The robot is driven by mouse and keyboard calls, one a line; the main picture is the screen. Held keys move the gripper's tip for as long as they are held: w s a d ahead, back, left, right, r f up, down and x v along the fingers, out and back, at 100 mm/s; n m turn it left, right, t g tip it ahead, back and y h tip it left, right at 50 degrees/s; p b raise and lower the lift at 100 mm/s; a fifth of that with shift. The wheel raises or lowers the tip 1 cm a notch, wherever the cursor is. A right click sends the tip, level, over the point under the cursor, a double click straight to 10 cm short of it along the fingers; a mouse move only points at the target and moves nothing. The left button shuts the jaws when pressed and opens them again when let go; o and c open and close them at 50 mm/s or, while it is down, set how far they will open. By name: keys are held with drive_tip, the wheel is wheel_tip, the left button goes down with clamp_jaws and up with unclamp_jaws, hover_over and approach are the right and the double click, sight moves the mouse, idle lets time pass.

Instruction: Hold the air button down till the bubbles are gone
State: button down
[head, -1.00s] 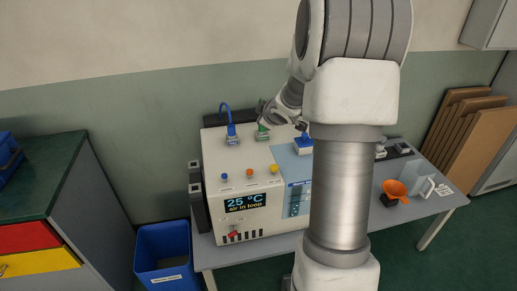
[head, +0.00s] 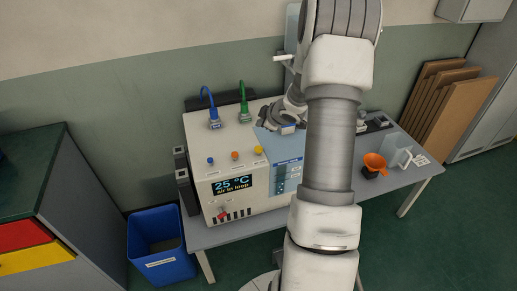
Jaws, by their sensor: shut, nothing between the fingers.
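The white machine (head: 225,150) stands on the table, and its display (head: 233,185) reads "25 °C" and "air in loop". Three buttons sit along its top front edge: blue (head: 210,161), orange (head: 235,156) and yellow (head: 259,150). I cannot read which one is for air. A panel with a clear window (head: 288,177) is on its front right; bubbles are too small to make out. My gripper (head: 284,129) is shut and empty over the light blue top area, behind and right of the yellow button, apart from it. My arm hides the machine's right side.
A blue hose plug (head: 214,121) and a green hose plug (head: 244,115) stand upright on the machine's top, left of my gripper. A red switch (head: 222,215) is low on the front. An orange funnel (head: 374,164) is right of my arm. A blue bin (head: 160,245) stands left.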

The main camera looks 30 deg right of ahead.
sight(261, 150)
drive_tip(key=shift+f+b, duration=4.15)
drive_tip(key=shift+f, duration=0.2)
drive_tip(key=shift+f, duration=0.4)
